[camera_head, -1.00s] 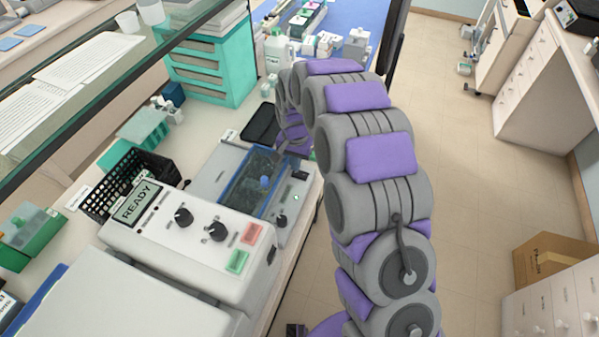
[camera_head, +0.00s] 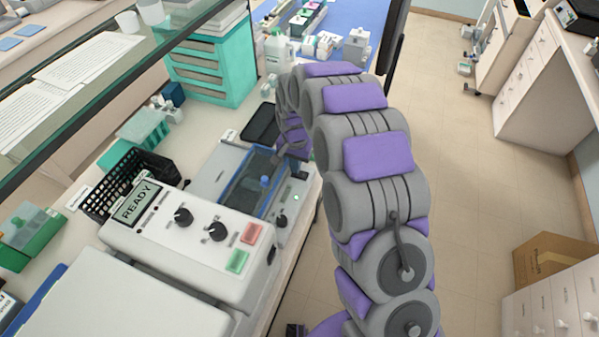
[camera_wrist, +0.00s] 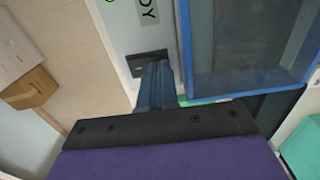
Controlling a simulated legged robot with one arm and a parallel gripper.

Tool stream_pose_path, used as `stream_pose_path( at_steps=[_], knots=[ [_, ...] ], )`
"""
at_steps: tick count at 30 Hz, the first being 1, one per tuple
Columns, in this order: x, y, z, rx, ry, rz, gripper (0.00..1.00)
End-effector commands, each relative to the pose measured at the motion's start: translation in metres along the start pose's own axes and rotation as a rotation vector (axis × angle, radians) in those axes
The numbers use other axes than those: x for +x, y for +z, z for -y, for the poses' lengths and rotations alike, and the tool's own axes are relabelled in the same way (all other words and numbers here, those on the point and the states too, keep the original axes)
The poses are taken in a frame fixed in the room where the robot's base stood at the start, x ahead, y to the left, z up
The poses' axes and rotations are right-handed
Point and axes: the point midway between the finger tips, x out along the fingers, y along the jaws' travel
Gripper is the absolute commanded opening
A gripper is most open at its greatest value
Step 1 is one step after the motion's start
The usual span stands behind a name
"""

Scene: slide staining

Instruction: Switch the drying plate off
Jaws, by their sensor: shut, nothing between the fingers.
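A light grey unit with a blue-framed top (camera_head: 262,182) stands on the bench, and I take it for the drying plate, though no name on it is readable. Its front panel carries a dark knob and a small green light (camera_head: 296,197). In the wrist view the blue frame (camera_wrist: 186,60) is at the right. Beside it, the pale panel bears a black switch (camera_wrist: 149,60), part of a label ending "DY" and a green light (camera_wrist: 110,2). My gripper (camera_wrist: 154,70) is shut and empty, its blue fingertips at the switch's lower edge; contact is unclear. The arm largely hides it in the head view.
A white machine (camera_head: 185,240) with a READY display, two knobs and red and green buttons stands nearer. A black crate (camera_head: 128,182) and a dark flat pad (camera_head: 261,123) are close by.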

Motion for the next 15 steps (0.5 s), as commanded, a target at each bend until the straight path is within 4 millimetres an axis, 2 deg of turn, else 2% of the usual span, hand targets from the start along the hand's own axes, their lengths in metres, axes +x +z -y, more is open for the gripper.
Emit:
stream_pose_path(
  at_steps=[15],
  knots=[
    [0.002,0.0,-0.0002,0.0,0.0,0.0,0.0]
  ],
)
